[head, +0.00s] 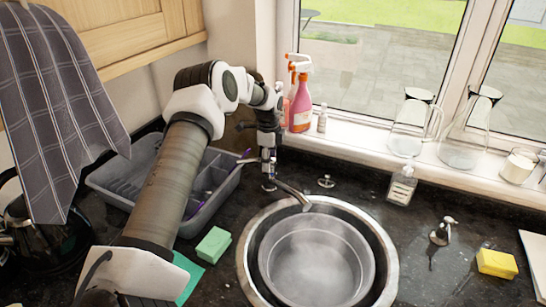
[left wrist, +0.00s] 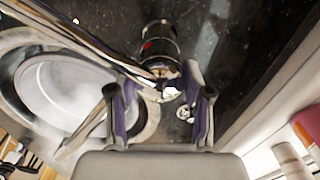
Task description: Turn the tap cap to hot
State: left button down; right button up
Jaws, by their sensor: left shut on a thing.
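The chrome tap stands behind the round sink, with its spout (head: 293,194) reaching over the rim. My left gripper (head: 268,148) is at the top of the tap, and its wrist hides most of the cap in the head view. In the left wrist view the two fingers (left wrist: 162,92) close around the tap's top. The dark shiny tap body (left wrist: 160,45) shows beyond the fingertips. The cap itself is mostly hidden between the fingers, so I cannot tell which way it points. My right gripper is not in view.
A metal bowl (head: 318,258) sits in the sink (head: 388,262). A grey dish tub (head: 222,200) stands left of the tap, under my arm. Spray bottles (head: 300,105) stand on the windowsill close behind the gripper. A soap bottle (head: 402,186) and yellow sponge (head: 496,263) are to the right.

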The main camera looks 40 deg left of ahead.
pick_arm(q)
jog(key=shift+s+d+f+m, duration=0.15)
jog(key=shift+s+f+m, duration=0.15)
jog(key=shift+m, duration=0.3)
jog(key=shift+w, duration=0.1)
jog(key=c, duration=0.6)
grip_release()
jog(key=shift+o, duration=0.6)
jog(key=shift+w, duration=0.25)
jog(key=shift+r, duration=0.15)
notch_tip(320, 180, up, 12)
